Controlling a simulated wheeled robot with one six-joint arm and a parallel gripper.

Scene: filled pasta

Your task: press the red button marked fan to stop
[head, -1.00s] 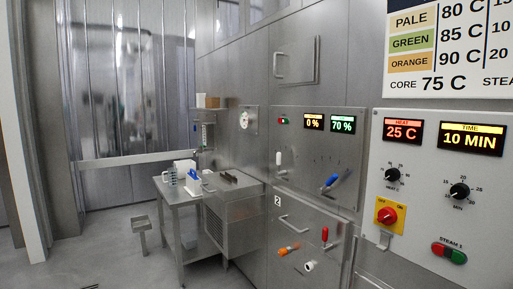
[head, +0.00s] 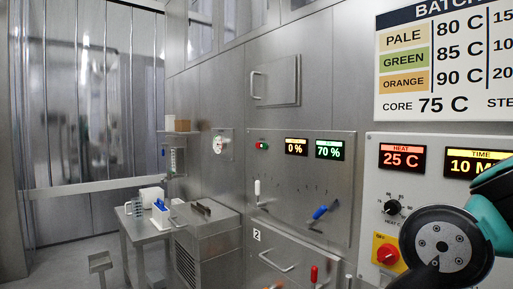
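A small red and green button pair (head: 262,146) is set at the upper left of the steel panel with the 0 % (head: 296,147) and 70 % (head: 329,150) displays. Its label is too small to read, so I cannot tell whether it is the fan button. Part of my arm, a dark round flange with a teal link, is at the lower right, in front of the white control panel (head: 376,165). My gripper's fingers are not in view. The arm part appears well to the right of the button pair.
A red knob on a yellow plate (head: 386,252) is partly behind my arm. A blue-handled lever (head: 320,212) and a white lever (head: 257,188) stick out below the button pair. A steel side table (head: 147,233) stands at left, with grey floor (head: 65,264) beside it.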

